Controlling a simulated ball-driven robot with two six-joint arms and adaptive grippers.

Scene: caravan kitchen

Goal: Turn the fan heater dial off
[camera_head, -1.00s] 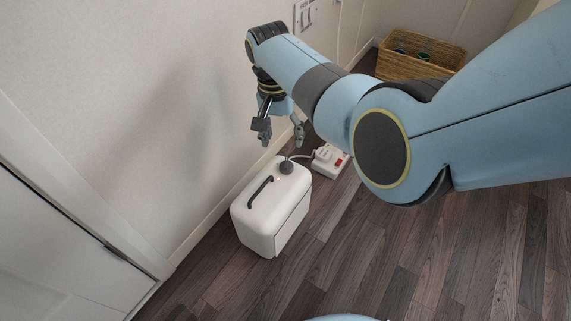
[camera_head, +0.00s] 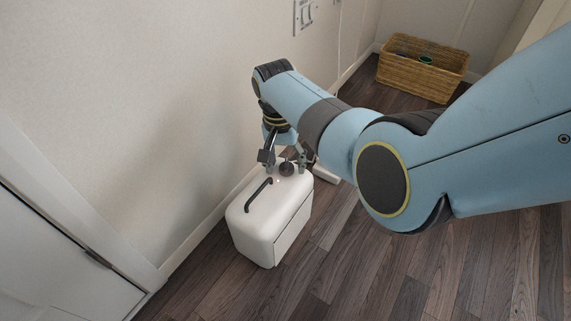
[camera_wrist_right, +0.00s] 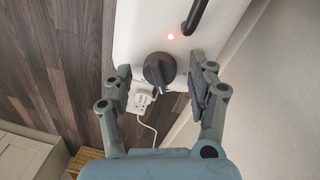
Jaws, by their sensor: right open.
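The white fan heater (camera_head: 262,226) stands on the floor by the wall, with a black handle on top. Its round dark dial (camera_head: 286,169) sits on the top near the far end. The dial also shows in the right wrist view (camera_wrist_right: 159,69), with a small red light (camera_wrist_right: 171,37) glowing beside it. My right gripper (camera_head: 285,169) is open, pointing down at the heater top, with one finger on each side of the dial. In the wrist view gaps show between the dial and both fingers (camera_wrist_right: 160,82). My left gripper is not in view.
A white power strip (camera_wrist_right: 141,97) with a plug and cable lies on the floor behind the heater. A wicker basket (camera_head: 422,75) stands in the far corner. The wall runs close along the heater's left side. The wooden floor (camera_head: 400,265) to the right is clear.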

